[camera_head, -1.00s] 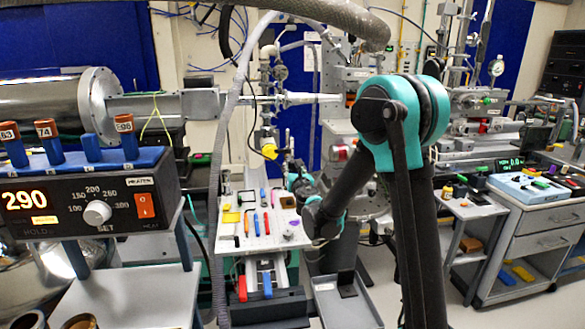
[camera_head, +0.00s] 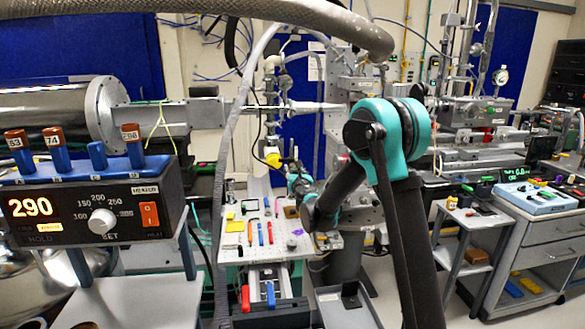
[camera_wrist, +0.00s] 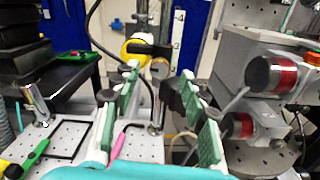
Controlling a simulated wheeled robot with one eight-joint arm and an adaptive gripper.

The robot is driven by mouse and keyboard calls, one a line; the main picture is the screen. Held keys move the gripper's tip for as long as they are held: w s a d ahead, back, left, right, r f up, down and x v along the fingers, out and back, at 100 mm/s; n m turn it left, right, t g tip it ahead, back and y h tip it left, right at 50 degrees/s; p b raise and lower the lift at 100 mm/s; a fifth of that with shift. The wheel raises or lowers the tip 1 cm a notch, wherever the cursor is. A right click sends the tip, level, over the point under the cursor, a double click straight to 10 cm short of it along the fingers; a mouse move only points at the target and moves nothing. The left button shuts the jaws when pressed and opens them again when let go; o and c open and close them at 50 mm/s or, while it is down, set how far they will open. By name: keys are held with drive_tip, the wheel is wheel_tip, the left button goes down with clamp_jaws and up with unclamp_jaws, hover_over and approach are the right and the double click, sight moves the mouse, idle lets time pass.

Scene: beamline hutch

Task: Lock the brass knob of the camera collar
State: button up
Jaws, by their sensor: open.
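A yellow camera body (camera_wrist: 139,45) sits on a vertical post in the wrist view; it also shows in the head view (camera_head: 271,158). A small round brownish face (camera_wrist: 160,68) beside its lower right looks like the brass knob of the collar. Its lock state cannot be told. My gripper (camera_wrist: 160,88) is open and empty, with green pads on both sides. The knob appears between the fingertips and beyond them, with no visible contact. In the head view my wrist is just right of the yellow camera; the fingers are too small to make out.
A white perforated board (camera_head: 286,246) with several coloured tools lies below my wrist. Grey cylinders with red bands (camera_wrist: 275,74) stand close on the right in the wrist view. A dark cable hangs by the post. A heater control box (camera_head: 85,208) is at front left.

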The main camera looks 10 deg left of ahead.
sight(293, 166)
drive_tip(key=shift+x, duration=2.3)
clamp_jaws()
